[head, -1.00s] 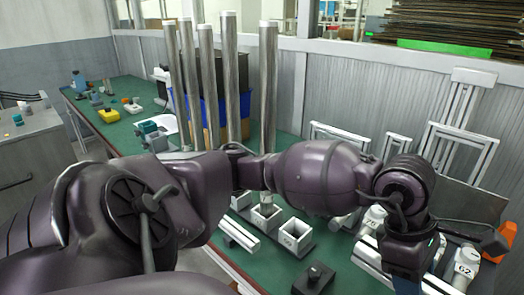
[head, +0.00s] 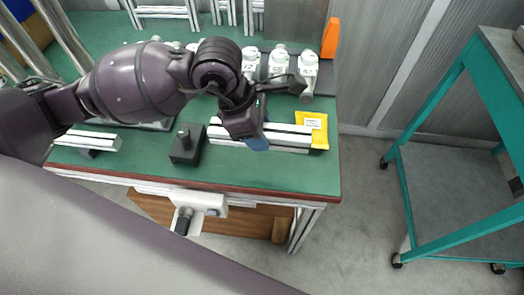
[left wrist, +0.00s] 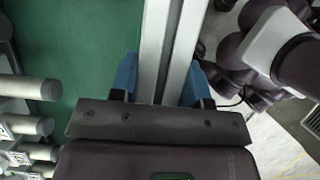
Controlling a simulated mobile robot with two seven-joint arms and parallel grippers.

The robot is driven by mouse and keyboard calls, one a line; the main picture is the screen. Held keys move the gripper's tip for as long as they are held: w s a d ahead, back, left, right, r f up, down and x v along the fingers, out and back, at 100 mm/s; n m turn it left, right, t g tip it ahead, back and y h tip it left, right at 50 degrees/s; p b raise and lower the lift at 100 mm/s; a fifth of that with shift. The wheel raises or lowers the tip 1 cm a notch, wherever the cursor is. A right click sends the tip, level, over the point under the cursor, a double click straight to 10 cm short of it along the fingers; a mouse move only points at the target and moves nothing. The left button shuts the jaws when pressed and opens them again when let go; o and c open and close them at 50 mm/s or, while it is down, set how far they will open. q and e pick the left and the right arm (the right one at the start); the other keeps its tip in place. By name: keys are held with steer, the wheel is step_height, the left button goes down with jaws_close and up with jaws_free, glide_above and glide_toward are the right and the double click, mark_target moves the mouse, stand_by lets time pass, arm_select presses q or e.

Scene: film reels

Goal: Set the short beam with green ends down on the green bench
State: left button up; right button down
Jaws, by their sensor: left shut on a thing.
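My left gripper (head: 250,138) is shut on a silver grooved beam (head: 285,140) low over the front right part of the green bench (head: 240,172). In the left wrist view the two blue fingers (left wrist: 165,82) close on either side of the beam (left wrist: 153,45), which runs away up the picture. No green shows on the parts of the beam in sight. I cannot tell whether it touches the bench top. My right gripper is not in view.
A yellow packet (head: 312,125) sits by the beam's right end. A black block with a knob (head: 187,145) and another silver beam (head: 90,138) lie to the left. White-capped cylinders (head: 280,62) stand behind. A teal-framed cart (head: 440,160) stands right, across open floor.

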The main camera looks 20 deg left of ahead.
mark_target(266, 163)
arm_select(q)
step_height(266, 163, down, 3)
steer(key=shift+r, duration=0.15)
steer(key=shift+f+b, duration=0.3)
step_height(266, 163, down, 5)
steer(key=shift+r+b, duration=0.15)
steer(key=shift+b, duration=0.55)
steer(key=shift+f, duration=0.4)
steer(key=shift+r, duration=0.1)
steer(key=o, duration=1.1)
